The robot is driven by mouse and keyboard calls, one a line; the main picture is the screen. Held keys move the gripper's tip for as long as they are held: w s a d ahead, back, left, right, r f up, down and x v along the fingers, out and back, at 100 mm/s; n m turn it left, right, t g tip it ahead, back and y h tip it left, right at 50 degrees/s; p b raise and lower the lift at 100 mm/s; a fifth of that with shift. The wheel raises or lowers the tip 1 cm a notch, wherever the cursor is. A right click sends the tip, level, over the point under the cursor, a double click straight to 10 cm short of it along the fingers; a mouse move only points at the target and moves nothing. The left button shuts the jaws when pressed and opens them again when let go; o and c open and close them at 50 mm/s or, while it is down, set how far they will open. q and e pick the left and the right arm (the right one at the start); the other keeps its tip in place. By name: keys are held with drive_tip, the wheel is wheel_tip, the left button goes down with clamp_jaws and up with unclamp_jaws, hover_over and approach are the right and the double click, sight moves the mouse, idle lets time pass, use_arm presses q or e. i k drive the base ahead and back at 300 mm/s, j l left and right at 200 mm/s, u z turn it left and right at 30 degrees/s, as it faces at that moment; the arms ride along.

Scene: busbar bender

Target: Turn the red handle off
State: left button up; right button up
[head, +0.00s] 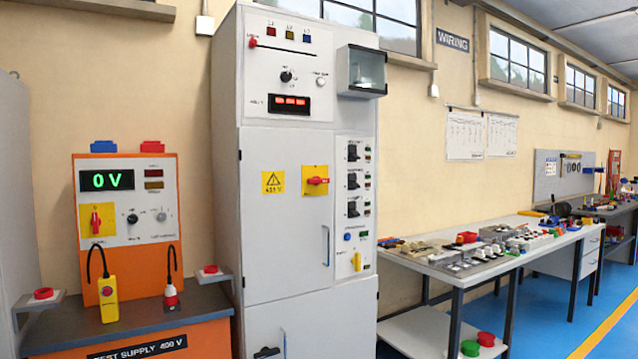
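A red rotary handle (317,181) sits on a yellow plate on the door of the tall grey cabinet (285,235). Its grip lies roughly horizontal. A second red handle (96,219) sits on a yellow plate on the orange test supply unit (168,255) at the left, and its grip stands upright. The green display (106,180) on that unit reads 0 V. A red-knobbed lever (253,42) is at the left end of a slot at the cabinet top. Neither of my grippers can be made out.
A workbench (480,268) with electrical parts stands right of the cabinet. A small dark shape (267,353) at the bottom edge is unclear. Blue floor (560,325) is open at right.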

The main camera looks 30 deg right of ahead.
sight(316, 181)
drive_tip(key=i+l+z, duration=0.4)
drive_tip(key=i+l, duration=0.55)
drive_tip(key=l, duration=0.2)
drive_tip(key=i+l+z, duration=0.45)
drive_tip(key=i+l, duration=0.45)
drive_tip(key=i, duration=0.15)
